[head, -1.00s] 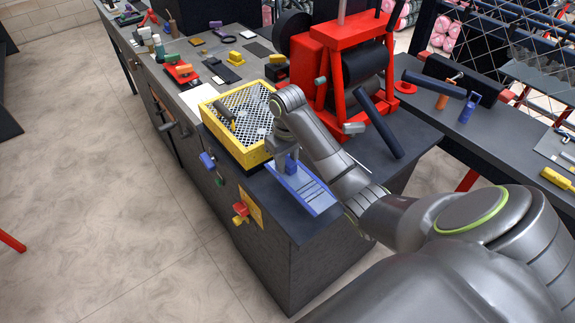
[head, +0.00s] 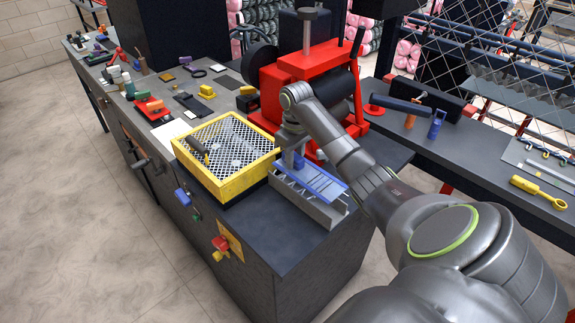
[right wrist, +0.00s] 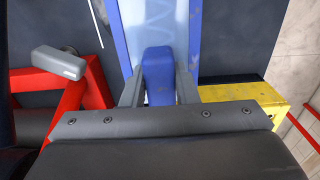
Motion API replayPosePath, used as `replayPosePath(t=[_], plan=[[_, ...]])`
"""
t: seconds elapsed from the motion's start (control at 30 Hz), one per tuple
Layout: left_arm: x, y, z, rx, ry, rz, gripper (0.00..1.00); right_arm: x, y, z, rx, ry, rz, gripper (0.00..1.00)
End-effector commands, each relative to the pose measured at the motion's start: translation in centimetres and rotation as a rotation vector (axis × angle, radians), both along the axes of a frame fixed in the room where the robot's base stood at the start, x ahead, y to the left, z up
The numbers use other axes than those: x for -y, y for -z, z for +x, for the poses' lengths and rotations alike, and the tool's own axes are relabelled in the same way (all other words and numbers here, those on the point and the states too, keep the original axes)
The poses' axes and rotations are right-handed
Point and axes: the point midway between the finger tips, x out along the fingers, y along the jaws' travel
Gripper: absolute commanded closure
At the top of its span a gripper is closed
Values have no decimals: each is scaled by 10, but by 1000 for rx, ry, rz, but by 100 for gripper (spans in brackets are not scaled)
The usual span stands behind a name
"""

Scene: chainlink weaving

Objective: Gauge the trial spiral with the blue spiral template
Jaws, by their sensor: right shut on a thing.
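The blue spiral template (head: 322,184) is a long flat plate with ridges and an upright blue grip block. My right gripper (head: 293,152) is shut on that block, which shows between the fingers in the right wrist view (right wrist: 158,78). The template is over a grey trough-like holder (head: 326,216) near the counter's front edge. I cannot tell whether they touch. I cannot make out the trial spiral for certain; a thin pale rod (right wrist: 95,22) shows beside the template in the right wrist view. My left gripper is not in view.
A yellow-framed mesh tray (head: 238,186) stands just left of the template. A red machine (head: 305,75) with a dark roller is behind it. The counter (head: 275,230) is bare in front of the holder.

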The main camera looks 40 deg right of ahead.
Motion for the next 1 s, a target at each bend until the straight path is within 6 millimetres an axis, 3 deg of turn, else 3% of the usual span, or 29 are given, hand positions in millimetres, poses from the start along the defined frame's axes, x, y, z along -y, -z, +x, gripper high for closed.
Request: replayPosePath(t=[0.23, 0.4, 0.7, 1.0], plan=[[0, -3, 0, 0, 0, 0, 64, -1, -1, 0, 0, 0, 0, 97], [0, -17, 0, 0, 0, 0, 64, -1, -5, 0, 0, 0, 1, 97], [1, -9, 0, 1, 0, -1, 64, -1, 28, 0, 0, 0, 1, 97], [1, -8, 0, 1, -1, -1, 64, -1, 38, 0, 0, 0, 0, 97]])
